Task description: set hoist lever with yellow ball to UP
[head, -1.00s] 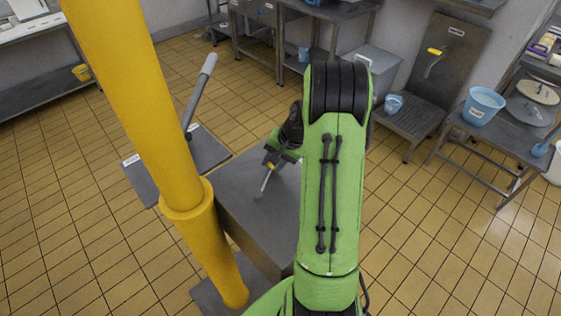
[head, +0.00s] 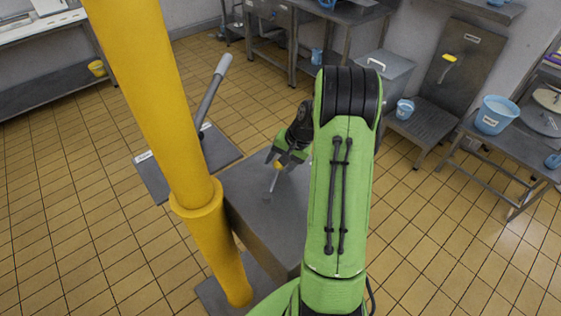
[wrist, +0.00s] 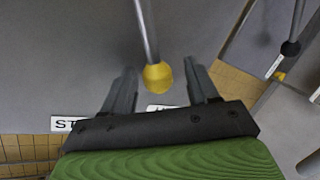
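The lever is a thin metal rod (wrist: 147,30) ending in a yellow ball (wrist: 157,76). It rises at a tilt from the top of a grey box (head: 255,215) in the head view. In the wrist view the ball lies between the two fingers of my gripper (wrist: 162,90), with a visible gap on both sides. My gripper is open; in the head view it (head: 280,160) is around the lever's upper end. A white label starting "ST" (wrist: 67,124) lies left of the ball. Another label (wrist: 158,108) is mostly hidden by my gripper.
A yellow post (head: 150,100) stands left of the box. Beside it a grey-handled lever (head: 213,90) rises from a labelled floor plate (head: 155,180). A yellow-handled lever (head: 449,59) is on a panel at the back right. A blue bucket (head: 495,115) stands on a bench.

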